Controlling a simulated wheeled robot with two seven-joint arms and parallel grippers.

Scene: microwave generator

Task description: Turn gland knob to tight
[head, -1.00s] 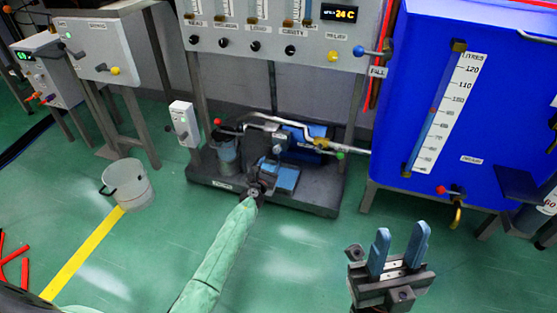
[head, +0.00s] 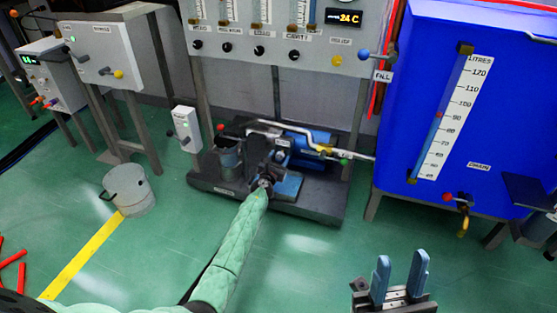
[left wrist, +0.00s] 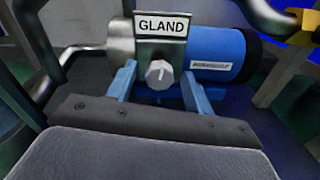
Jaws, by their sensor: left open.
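My right gripper (head: 400,275) is open and empty over the floor at the lower right.
The pump's dark base (head: 315,205) stands under a grey gauge panel (head: 280,50). A blue tank (head: 430,120) stands to the right and a grey bucket (head: 130,195) to the left. Pipes (left wrist: 85,50) run close beside the left gripper. Green floor in front is clear.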

